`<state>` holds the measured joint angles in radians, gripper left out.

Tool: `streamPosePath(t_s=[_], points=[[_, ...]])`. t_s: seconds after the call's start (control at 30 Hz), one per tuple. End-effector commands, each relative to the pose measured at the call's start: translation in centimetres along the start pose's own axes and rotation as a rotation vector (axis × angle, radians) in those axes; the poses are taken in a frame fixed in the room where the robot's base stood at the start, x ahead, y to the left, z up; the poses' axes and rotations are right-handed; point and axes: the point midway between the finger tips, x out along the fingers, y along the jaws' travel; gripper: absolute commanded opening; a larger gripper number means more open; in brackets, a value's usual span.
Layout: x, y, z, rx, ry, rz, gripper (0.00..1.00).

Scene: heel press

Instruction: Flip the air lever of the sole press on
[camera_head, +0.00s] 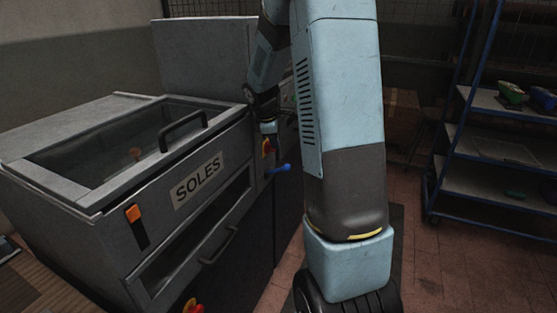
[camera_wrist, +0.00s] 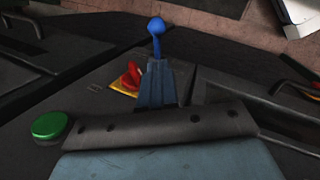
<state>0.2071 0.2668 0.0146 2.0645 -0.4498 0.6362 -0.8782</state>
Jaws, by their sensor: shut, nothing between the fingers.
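The sole press (camera_head: 150,190) is a grey machine marked SOLES at the left of the head view. Its blue air lever (camera_head: 279,169) is on the front panel at the press's right end, sticking out to the right. In the wrist view the lever's round blue knob (camera_wrist: 156,25) shows just beyond my fingertips, and the fingers hide its lower part. My gripper (camera_wrist: 157,62) is shut and empty. In the head view my gripper (camera_head: 269,137) is small and partly hidden, above the lever. I cannot tell whether the fingers touch the lever.
A red switch on a yellow plate (camera_wrist: 128,79) is close left of my fingers, and a green button (camera_wrist: 50,125) is further left. The press has a black lid handle (camera_head: 183,128). A blue shelf rack (camera_head: 500,150) stands at the right, with open floor before it.

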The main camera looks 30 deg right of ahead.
Motion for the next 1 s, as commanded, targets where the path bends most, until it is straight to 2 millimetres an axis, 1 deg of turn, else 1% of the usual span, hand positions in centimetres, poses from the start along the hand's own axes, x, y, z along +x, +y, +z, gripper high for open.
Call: streamPosePath(t_s=[0.17, 0.5, 0.63, 0.8, 1.0], points=[[1.5, 0.0, 0.0, -0.005, -0.002, -0.003, 0.00], [6.9, 0.0, 0.0, -0.004, -0.002, -0.003, 0.00], [8.5, 0.0, 0.0, -0.003, -0.002, -0.003, 0.00], [9.7, 0.1, 0.0, -0.003, -0.001, -0.001, 0.00], [10.1, 0.1, 0.1, -0.002, -0.001, -0.001, 0.00]])
